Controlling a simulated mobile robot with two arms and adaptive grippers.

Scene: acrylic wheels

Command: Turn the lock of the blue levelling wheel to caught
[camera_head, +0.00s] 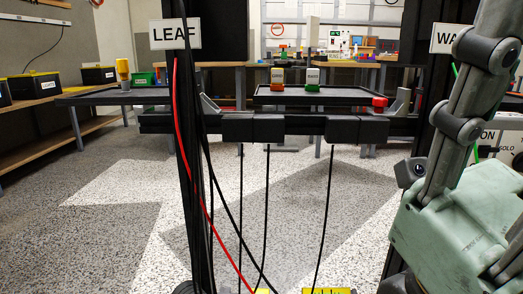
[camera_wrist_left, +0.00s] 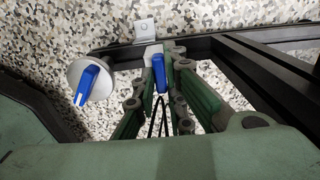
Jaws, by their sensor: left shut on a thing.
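In the left wrist view a white round wheel (camera_wrist_left: 74,72) with a blue lever (camera_wrist_left: 90,84) on its face stands left of my gripper, apart from it. A second blue lever (camera_wrist_left: 160,73), below a pale block (camera_wrist_left: 152,50), lies between the fingers of my left gripper (camera_wrist_left: 163,78). The gripper is shut on this lever, and its fingers partly hide it. Whether the lock is caught or free cannot be told. The head view does not show my left gripper or the wheel. My right gripper's fingertips are out of view.
A dark frame (camera_wrist_left: 228,60) with a metal bracket (camera_wrist_left: 145,29) runs behind and right of the fingers. In the head view a black bar (camera_head: 290,127) with hanging cables crosses ahead, beside a LEAF sign (camera_head: 174,34). Speckled floor lies open at left.

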